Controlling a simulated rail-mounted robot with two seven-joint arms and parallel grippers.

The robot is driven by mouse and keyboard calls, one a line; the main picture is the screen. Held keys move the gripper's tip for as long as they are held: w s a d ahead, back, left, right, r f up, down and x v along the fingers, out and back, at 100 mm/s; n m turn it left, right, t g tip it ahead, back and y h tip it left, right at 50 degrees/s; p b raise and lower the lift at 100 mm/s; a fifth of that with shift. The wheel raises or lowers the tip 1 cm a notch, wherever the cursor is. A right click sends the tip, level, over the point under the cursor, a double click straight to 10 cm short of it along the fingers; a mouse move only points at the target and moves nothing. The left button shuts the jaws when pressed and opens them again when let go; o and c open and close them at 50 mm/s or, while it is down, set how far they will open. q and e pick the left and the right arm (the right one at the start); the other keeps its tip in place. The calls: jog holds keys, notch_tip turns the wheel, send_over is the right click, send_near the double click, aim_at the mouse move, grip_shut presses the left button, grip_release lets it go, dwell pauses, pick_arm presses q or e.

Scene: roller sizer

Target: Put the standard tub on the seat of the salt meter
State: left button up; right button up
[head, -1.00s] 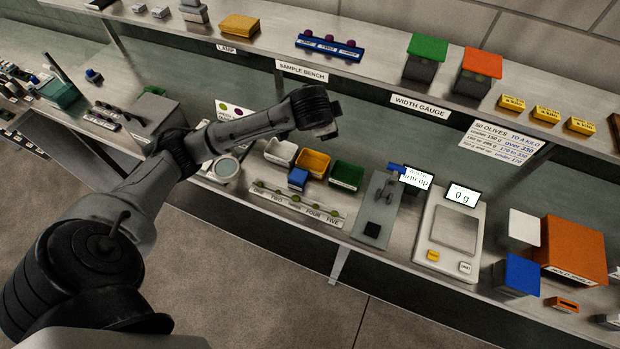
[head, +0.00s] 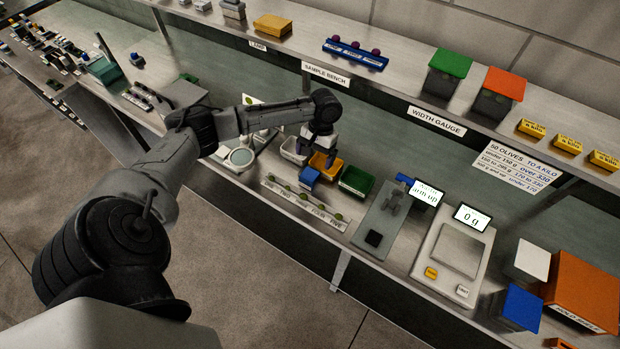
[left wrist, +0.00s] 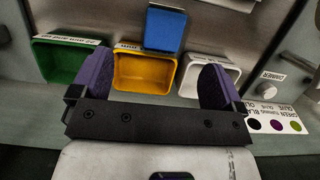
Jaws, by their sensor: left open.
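Three open tubs stand in a row on the bench: a white tub (head: 292,152), a yellow tub (head: 328,171) and a green tub (head: 356,180). My left gripper (head: 320,158) is open and empty, pointing down above the yellow tub. In the left wrist view its purple fingers (left wrist: 158,85) flank the yellow tub (left wrist: 146,72), apart from each other. A grey plate with a dark square (head: 373,238) and a "warm up" screen (head: 427,192) stands right of the tubs; it looks like the salt meter.
A small blue block (head: 309,175) sits in front of the yellow tub. A numbered olive strip (head: 305,203) lies along the front. A scale reading 0 g (head: 460,250) stands at right. The upper shelf (head: 395,95) overhangs behind.

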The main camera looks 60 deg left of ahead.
pick_arm(q)
send_over(309, 177)
jog(key=d, duration=0.2)
jog(key=f, duration=0.4)
jog(key=shift+w+a+f, duration=0.2)
jog(key=shift+a+f, duration=0.05)
jog(key=shift+a+x, duration=0.2)
jog(key=shift+x, duration=1.1)
jog(key=shift+a+x, duration=0.15)
jog(key=shift+x, duration=1.15)
jog(key=c, duration=1.1)
jog(key=shift+c, duration=0.2)
